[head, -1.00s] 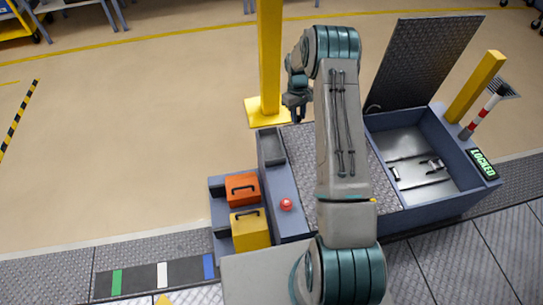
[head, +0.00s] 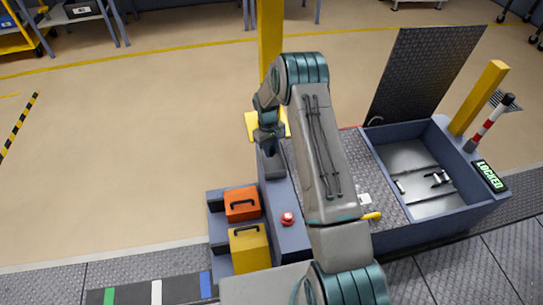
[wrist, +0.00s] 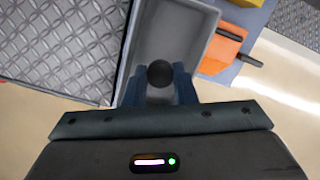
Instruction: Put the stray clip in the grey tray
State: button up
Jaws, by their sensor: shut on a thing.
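My gripper (wrist: 160,88) is shut on the stray clip (wrist: 160,73), which shows only as a dark round shape between the fingertips. The grey tray (wrist: 172,28) is a shallow open rectangle directly beneath and beyond the fingers in the wrist view. In the head view, my gripper (head: 269,148) points down over the far part of the grey tray (head: 275,167). The clip cannot be made out there. I cannot tell its exact height above the tray floor.
The orange case (head: 242,204) and yellow case (head: 249,248) stand on steps left of the tray. A red button (head: 287,218) is on the ledge nearer than the tray. The yellow post (head: 270,40) rises behind my gripper. An open bay (head: 425,170) is at right.

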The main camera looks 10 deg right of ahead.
aim_at(271, 151)
jog(key=shift+f+b, duration=0.45)
jog(key=shift+f, duration=1.2)
jog(key=shift+f, duration=0.1)
jog(key=shift+f, duration=0.15)
jog(key=o, duration=0.7)
jog(key=shift+c, duration=0.2)
